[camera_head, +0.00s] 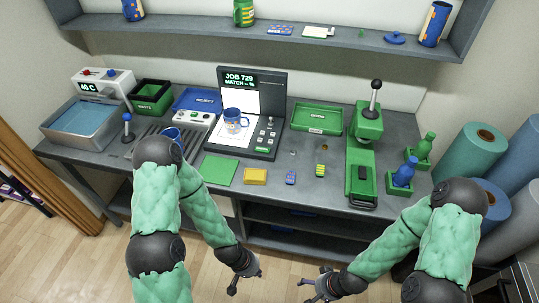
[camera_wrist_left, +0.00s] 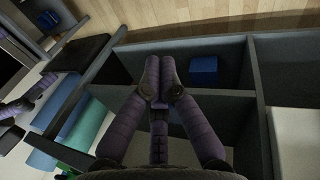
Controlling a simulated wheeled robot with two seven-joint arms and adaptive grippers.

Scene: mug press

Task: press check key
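A dark console (camera_head: 246,143) stands open in the middle of the bench. Its upright screen (camera_head: 239,80) reads "JOB 729" and "MATCH -- %". My right gripper (camera_head: 309,288) is also low, fingers spread, empty.
A green press (camera_head: 367,125) with a black-knobbed lever stands to the console's right. A green tray (camera_head: 316,118) lies behind. A green mat (camera_head: 220,170), yellow block (camera_head: 255,176) and small items line the front edge. The shelf (camera_head: 270,30) runs above.

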